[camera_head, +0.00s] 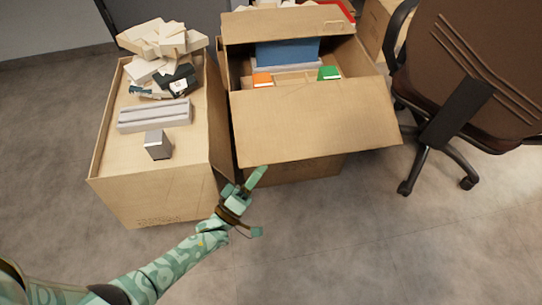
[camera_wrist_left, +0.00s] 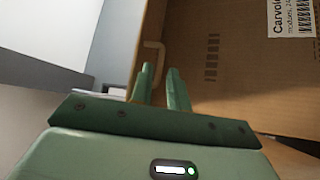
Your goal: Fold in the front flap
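The open carton (camera_head: 280,172) stands in the middle of the head view. Its front flap (camera_head: 312,122) is a wide brown panel, folded outward and sloping toward me over the carton's front. My left gripper (camera_head: 246,180) is just below the flap's near left corner, beside the carton's front. In the left wrist view its two green fingers (camera_wrist_left: 161,75) are a short way apart, with nothing visible between them. A brown cardboard face (camera_wrist_left: 225,75) with a printed label fills the right of that view. I cannot tell whether the fingers touch the cardboard. My right gripper is not in view.
A closed carton (camera_head: 155,190) stands close on the left, bearing pale blocks and a grey box. Inside the open carton are a blue item (camera_head: 287,52), an orange item (camera_head: 262,79) and a green item (camera_head: 329,73). An office chair (camera_head: 455,90) stands right. The front floor is clear.

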